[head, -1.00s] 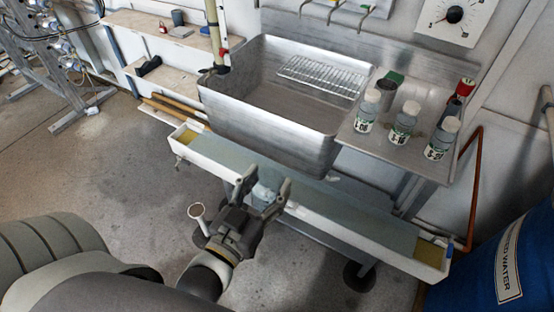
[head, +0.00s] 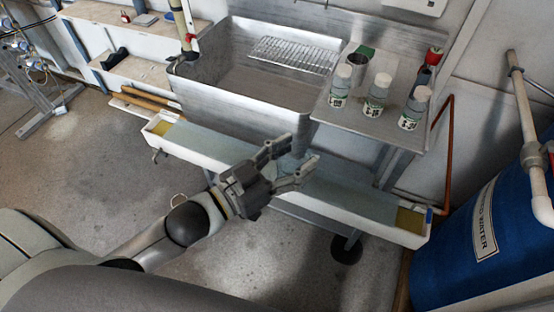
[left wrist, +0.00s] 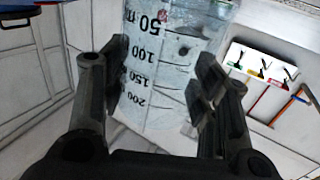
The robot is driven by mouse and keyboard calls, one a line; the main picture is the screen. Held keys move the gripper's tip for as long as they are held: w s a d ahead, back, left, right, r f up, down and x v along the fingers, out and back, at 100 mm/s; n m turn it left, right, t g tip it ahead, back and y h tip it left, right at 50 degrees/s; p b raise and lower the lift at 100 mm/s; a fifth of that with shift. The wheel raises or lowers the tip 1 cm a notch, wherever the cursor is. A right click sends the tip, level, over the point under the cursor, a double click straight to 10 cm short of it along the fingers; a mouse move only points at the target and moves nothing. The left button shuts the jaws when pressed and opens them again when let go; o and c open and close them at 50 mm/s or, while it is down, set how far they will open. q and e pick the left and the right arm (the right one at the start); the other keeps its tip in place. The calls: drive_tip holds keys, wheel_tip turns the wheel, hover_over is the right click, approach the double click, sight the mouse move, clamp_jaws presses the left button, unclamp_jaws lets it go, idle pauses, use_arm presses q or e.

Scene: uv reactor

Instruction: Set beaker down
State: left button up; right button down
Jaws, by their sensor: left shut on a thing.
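My left gripper (head: 290,163) is shut on a clear beaker, which fills the space between its fingers in the left wrist view (left wrist: 165,70). The beaker is see-through with dark volume marks. In the head view it is faint and mostly lost between the fingers. The gripper is in front of the steel sink (head: 235,105), over the long white-edged trough (head: 385,230) as seen from the head. My right gripper is not in view.
The sink holds a wire rack (head: 295,54). The steel side shelf (head: 352,117) carries several capped bottles, including one bottle (head: 340,87) at its left, and a metal cup (head: 357,66). A blue water barrel (head: 460,240) stands at the right.

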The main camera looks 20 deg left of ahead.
use_arm(q)
drive_tip(key=w+d+r+m+g+h, duration=0.2)
drive_tip(key=w+d+m+g+h, duration=0.1)
drive_tip(key=d+m+g+h, duration=0.3)
drive_tip(key=shift+w+d+r+g, duration=0.2)
drive_tip(key=shift+w+d+g, duration=0.2)
drive_tip(key=shift+d, duration=0.6)
